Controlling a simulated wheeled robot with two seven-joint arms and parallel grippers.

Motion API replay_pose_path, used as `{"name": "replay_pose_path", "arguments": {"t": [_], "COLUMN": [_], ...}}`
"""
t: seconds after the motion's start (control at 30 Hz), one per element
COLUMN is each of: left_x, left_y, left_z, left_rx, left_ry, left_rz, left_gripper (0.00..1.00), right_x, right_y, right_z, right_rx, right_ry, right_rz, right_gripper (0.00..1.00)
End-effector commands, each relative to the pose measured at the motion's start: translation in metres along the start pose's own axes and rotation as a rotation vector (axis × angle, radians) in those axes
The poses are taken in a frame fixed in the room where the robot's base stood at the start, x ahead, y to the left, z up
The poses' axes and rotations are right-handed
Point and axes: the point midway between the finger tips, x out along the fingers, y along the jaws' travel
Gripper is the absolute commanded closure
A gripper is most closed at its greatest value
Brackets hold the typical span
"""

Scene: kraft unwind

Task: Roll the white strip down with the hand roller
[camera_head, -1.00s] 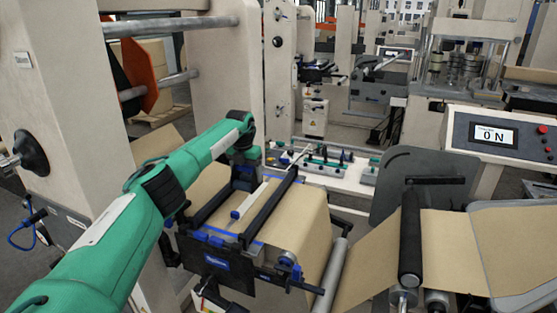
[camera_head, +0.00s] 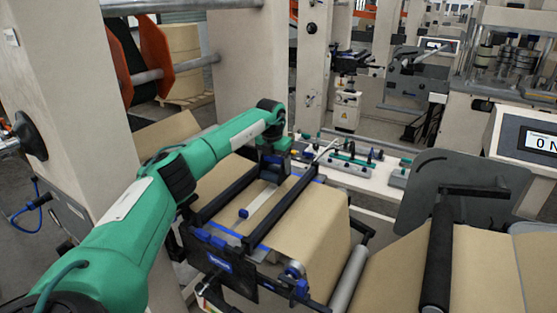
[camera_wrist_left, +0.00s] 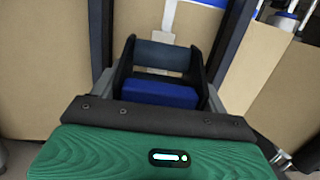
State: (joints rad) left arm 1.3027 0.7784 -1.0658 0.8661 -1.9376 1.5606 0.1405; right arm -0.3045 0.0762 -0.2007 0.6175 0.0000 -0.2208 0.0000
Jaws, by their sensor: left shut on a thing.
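The white strip (camera_head: 262,203) lies along the brown kraft paper between two black bars of the splice frame. It also shows at the top of the left wrist view (camera_wrist_left: 169,16). My left gripper (camera_head: 273,163) is over the far end of the strip. In the left wrist view my gripper (camera_wrist_left: 160,94) is shut on the hand roller, around its blue block. The roller's dark cylinder (camera_wrist_left: 160,57) sits in a black fork, at the near visible end of the strip; whether it touches the paper I cannot tell. My right gripper is out of view.
Black bars (camera_head: 283,220) flank the strip. A small blue piece (camera_head: 243,213) is at the strip's near end. A bench with several small parts (camera_head: 345,160) stands behind. A black roller (camera_head: 437,260) and a grey panel (camera_head: 465,185) stand to the right. A display (camera_head: 541,141) reads 0 N.

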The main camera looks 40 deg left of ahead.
Motion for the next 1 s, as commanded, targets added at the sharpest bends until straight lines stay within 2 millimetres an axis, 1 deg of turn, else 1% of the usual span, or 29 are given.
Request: {"name": "replay_pose_path", "arguments": {"t": [0.2,1.0], "left_x": [-0.005,-0.018], "left_y": [0.001,0.001], "left_z": [-0.022,-0.099], "left_rx": [0.002,0.001], "left_ry": [-0.002,-0.002], "left_rz": [0.001,0.001], "left_gripper": [0.51,0.51], "right_x": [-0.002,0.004], "right_y": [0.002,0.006], "right_z": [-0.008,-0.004], "right_rx": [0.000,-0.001], "right_ry": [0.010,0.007], "right_rz": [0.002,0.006], "right_gripper": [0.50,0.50]}}
